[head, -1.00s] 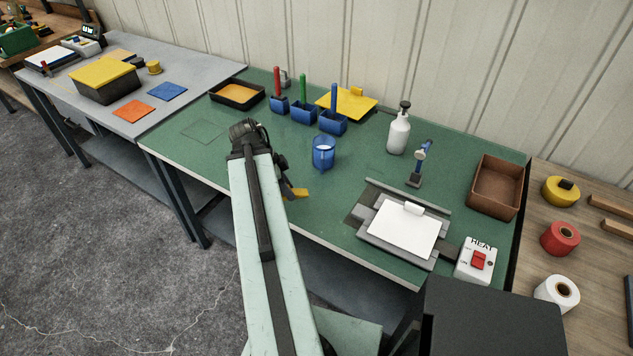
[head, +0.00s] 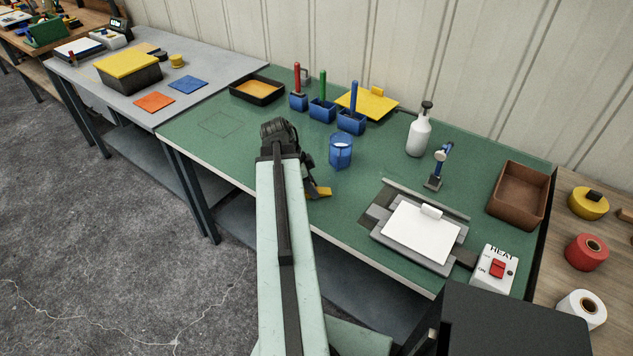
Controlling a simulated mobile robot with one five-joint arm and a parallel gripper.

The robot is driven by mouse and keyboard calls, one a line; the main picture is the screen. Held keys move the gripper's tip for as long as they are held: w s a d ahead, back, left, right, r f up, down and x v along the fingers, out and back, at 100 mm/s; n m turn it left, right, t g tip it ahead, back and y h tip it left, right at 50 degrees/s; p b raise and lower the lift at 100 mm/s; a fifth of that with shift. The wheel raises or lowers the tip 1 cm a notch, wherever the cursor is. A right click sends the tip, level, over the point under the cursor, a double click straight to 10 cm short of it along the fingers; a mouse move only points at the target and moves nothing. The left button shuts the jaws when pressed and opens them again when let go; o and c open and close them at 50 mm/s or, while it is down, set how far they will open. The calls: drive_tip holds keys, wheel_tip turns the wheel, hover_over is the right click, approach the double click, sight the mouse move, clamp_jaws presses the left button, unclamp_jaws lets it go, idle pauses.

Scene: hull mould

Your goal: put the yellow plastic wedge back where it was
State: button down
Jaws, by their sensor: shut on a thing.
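The yellow plastic wedge (head: 321,192) shows as a small yellow piece at the end of my arm, near the front edge of the green table. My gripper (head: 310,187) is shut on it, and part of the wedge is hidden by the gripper. It is in front of the clear blue cup (head: 341,153) and apart from it. I cannot tell whether the wedge touches the table. A faint square outline (head: 220,123) lies bare on the green table top to the left of my arm.
Behind stand blue holders with coloured handles (head: 322,110), a yellow sheet (head: 372,104) and a black tray (head: 257,91). To the right are a white bottle (head: 418,135), a grey plate fixture (head: 400,235), a brown box (head: 518,195) and a HEAT switch box (head: 494,269).

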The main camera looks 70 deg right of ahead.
drive_tip(key=shift+f, duration=0.15)
drive_tip(key=c, duration=1.1)
unclamp_jaws()
drive_tip(key=shift+r, duration=0.4)
drive_tip(key=p+v, duration=1.1)
drive_tip(key=shift+w+r, duration=0.2)
